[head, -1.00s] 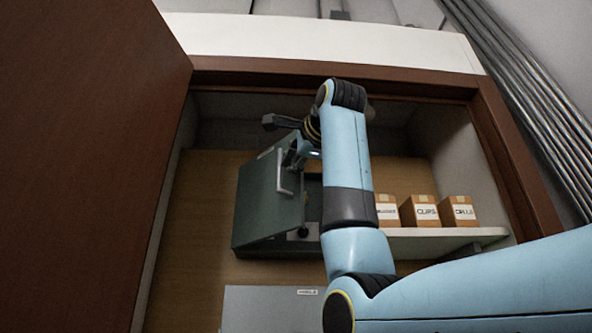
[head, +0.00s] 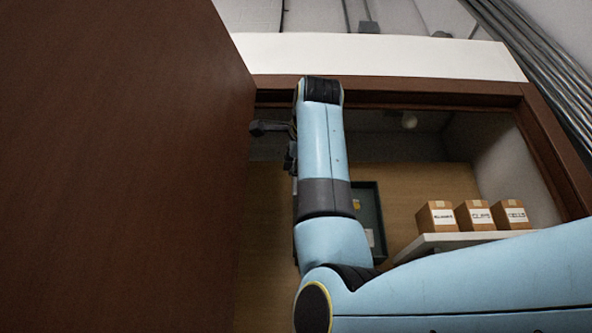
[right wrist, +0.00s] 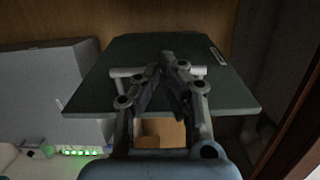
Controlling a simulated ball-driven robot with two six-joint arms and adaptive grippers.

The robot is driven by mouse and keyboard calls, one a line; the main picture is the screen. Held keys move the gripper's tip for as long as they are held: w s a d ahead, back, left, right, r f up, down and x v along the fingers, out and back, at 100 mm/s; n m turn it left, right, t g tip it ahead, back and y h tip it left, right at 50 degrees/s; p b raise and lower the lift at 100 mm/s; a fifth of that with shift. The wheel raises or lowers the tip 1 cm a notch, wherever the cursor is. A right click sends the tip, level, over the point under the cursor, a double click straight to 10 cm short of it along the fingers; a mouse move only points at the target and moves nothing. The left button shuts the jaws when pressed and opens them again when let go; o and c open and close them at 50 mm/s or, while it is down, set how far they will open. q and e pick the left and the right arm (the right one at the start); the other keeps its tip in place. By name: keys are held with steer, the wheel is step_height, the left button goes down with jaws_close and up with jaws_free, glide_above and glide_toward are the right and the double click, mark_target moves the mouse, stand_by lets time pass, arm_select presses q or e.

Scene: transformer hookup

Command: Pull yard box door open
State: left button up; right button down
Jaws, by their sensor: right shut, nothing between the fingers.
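The yard box (head: 372,195) is a dark grey-green case on the wooden back wall in the head view. Part of its inside shows right of my right arm, which hides the rest. Its door (right wrist: 235,90) is a dark green panel in the right wrist view, with a pale bar handle (right wrist: 128,73). My right gripper (right wrist: 174,68) is shut, its fingertips together in front of the door and across the handle's middle. I cannot tell whether the fingers hook behind the bar. In the head view, my arm mostly hides this gripper. My left gripper is not in view.
A large brown door (head: 110,170) fills the left of the head view. Several labelled cartons (head: 475,215) stand on a white shelf (head: 440,243) at right. In the right wrist view, a grey cabinet (right wrist: 50,85) with green lights stands at left.

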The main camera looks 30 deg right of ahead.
stand_by(0.3)
steer(key=v, duration=1.2)
